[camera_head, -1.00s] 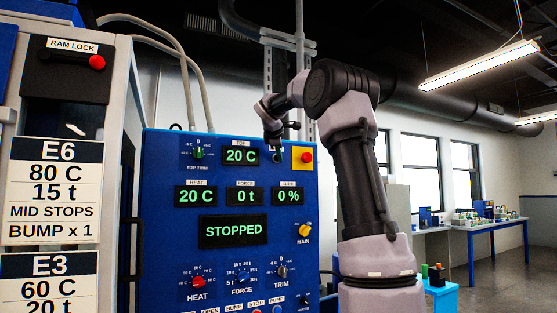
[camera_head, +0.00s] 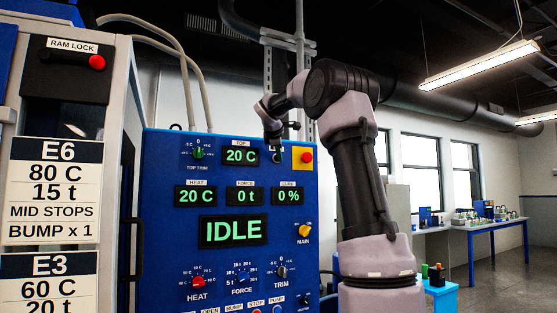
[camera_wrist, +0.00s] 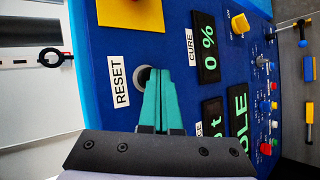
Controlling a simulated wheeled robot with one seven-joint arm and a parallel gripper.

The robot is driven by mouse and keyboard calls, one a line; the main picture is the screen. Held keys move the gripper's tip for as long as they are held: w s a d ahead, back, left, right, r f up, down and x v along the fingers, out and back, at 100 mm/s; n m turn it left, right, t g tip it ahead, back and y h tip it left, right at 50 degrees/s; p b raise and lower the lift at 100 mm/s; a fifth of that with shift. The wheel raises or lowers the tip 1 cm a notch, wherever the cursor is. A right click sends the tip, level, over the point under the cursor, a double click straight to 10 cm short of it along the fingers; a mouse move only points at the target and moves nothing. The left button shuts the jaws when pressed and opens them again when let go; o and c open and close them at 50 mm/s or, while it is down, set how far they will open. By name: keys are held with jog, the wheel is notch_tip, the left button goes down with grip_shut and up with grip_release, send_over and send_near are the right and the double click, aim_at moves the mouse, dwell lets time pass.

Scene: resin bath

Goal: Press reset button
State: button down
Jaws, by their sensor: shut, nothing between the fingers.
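The blue control panel (camera_head: 165,235) faces me. In the wrist view a white RESET label (camera_wrist: 119,82) is beside a round button (camera_wrist: 141,78) with a pale ring. My gripper (camera_wrist: 154,72) has its teal fingers shut together, with the tips at the button, covering much of it. I cannot tell how far the button is pressed in. In the head view my gripper (camera_head: 276,152) is at the panel's upper right, left of the yellow plate, and hides the button. The main display (camera_head: 233,231) reads IDLE.
A red button on a yellow plate (camera_head: 302,168) is close to my gripper's right. Knobs for HEAT (camera_head: 198,282), FORCE and TRIM are lower on the panel, with a yellow MAIN switch (camera_head: 305,231). A RAM LOCK knob (camera_head: 97,62) is at upper left.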

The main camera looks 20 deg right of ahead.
jog(key=shift+s, duration=0.65)
jog(key=s, duration=0.5)
jog(key=shift+d, duration=0.1)
dwell(0.7)
jog(key=s+a+f+m+g+y, duration=0.1)
jog(key=s+a+f+m+y, duration=0.1)
jog(key=s+a+f+m, duration=0.3)
jog(key=s+a+f+m+y, duration=0.3)
jog(key=s+a+f+m, duration=0.3)
jog(key=s+f, duration=0.5)
jog(key=s+a+f+m+g+y, duration=0.1)
jog(key=s+a+f+m+y, duration=0.2)
jog(key=s, duration=1.5)
jog(key=a+f+m, duration=0.3)
jog(key=f, duration=0.2)
jog(key=shift+s+a+f+g, duration=0.2)
jog(key=shift+s+f+g, duration=0.1)
jog(key=shift+s, duration=0.1)
